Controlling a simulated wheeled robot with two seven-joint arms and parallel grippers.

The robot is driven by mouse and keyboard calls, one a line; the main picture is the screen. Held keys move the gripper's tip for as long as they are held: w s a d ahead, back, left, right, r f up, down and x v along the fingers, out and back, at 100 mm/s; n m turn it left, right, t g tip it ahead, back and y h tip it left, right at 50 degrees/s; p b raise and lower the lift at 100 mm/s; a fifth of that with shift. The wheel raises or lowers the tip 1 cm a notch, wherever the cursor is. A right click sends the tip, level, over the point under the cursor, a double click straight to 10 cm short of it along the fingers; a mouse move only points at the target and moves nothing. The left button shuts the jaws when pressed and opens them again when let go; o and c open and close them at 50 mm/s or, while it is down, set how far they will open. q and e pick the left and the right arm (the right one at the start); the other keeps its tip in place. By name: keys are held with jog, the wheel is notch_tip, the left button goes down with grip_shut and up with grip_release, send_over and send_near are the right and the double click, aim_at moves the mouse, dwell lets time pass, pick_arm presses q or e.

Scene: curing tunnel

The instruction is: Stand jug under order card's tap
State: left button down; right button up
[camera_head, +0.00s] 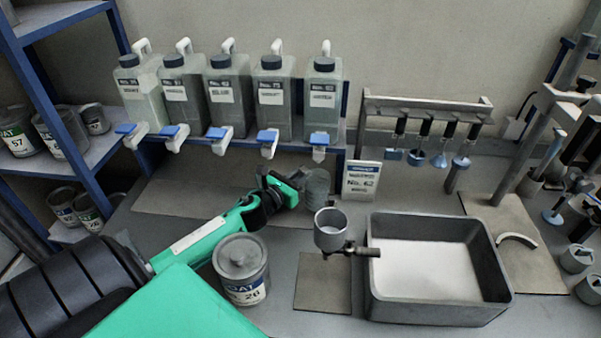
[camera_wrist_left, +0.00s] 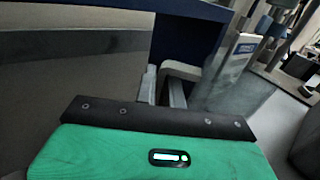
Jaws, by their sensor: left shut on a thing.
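The jug (camera_head: 318,187) is a small grey, see-through vessel. It looks upright below the rightmost tap (camera_head: 319,141), near the back of the bench. My left gripper (camera_head: 297,181) is shut on the jug from its left side. The order card (camera_head: 361,182) stands just right of the jug and seems to read No. 42. Several tap containers stand in a row on the blue rack, the rightmost one (camera_head: 323,100) above the jug. Their labels are too small to read surely. Whether the jug touches the bench is unclear. My right gripper is not in view.
A grey can (camera_head: 241,268) stands close to my left forearm. A cup on a holder (camera_head: 331,230) stands in front of the jug, and a large grey tray (camera_head: 437,310) lies to its right.

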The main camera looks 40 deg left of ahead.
pick_arm(q)
jog(key=shift+f, duration=0.5)
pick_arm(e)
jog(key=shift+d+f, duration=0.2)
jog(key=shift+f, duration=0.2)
pick_arm(q)
jog(key=shift+f+b, duration=0.55)
jog(key=shift+b, duration=0.05)
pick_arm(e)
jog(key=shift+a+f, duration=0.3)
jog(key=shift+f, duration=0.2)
pick_arm(q)
jog(key=c, duration=1.4)
grip_release()
jog(key=shift+s, duration=0.1)
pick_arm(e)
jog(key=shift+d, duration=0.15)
